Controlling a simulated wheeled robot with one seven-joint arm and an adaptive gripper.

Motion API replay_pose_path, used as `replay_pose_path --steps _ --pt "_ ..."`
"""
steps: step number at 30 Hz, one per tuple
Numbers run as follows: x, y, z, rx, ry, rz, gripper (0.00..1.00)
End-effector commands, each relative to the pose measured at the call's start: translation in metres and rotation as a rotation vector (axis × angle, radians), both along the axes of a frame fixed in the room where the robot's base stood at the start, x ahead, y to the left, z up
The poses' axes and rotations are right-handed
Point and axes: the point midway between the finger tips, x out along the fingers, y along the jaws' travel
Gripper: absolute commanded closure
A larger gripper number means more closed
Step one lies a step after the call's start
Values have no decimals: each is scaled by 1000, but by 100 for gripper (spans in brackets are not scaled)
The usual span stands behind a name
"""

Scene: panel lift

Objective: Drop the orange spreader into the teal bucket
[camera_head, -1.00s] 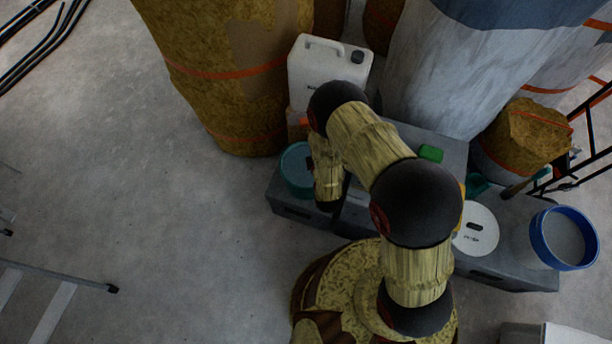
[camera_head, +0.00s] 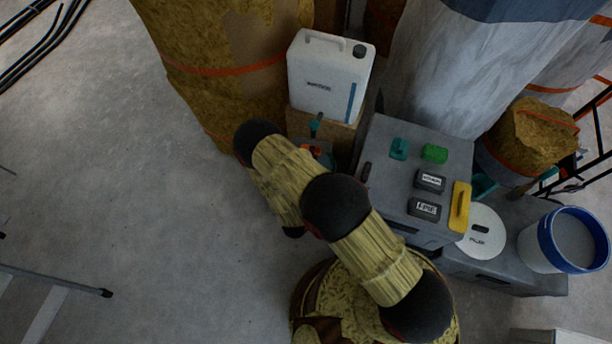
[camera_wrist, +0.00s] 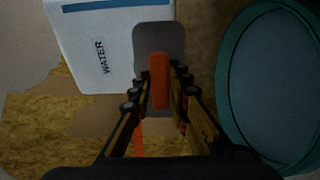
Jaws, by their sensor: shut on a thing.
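My gripper (camera_wrist: 160,78) is in the wrist view, its two dark fingers shut on the orange spreader. The spreader's orange handle (camera_wrist: 158,88) lies between the fingertips, with a grey plate beyond it. The teal bucket (camera_wrist: 231,101) is at the right of the wrist view, its round rim cut off by the frame edge. The spreader appears to the left of the rim, not over the opening. In the head view my arm hides the bucket, and I cannot clearly make out the gripper there.
A white water canister (camera_head: 325,80) stands on a brown box beside an insulation roll (camera_head: 235,60); it also shows in the wrist view (camera_wrist: 100,45). A grey case (camera_head: 395,180) holds green, dark and yellow items. A blue-rimmed bucket (camera_head: 548,245) stands right.

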Motion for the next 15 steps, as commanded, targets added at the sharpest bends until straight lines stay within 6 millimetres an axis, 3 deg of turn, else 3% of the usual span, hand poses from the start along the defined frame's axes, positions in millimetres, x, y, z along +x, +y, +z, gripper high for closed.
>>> replay_pose_path --steps 5,15 --pt "-1 -1 -9 0 -1 -4 100" --pt "-1 -1 -46 -1 -1 -3 100"
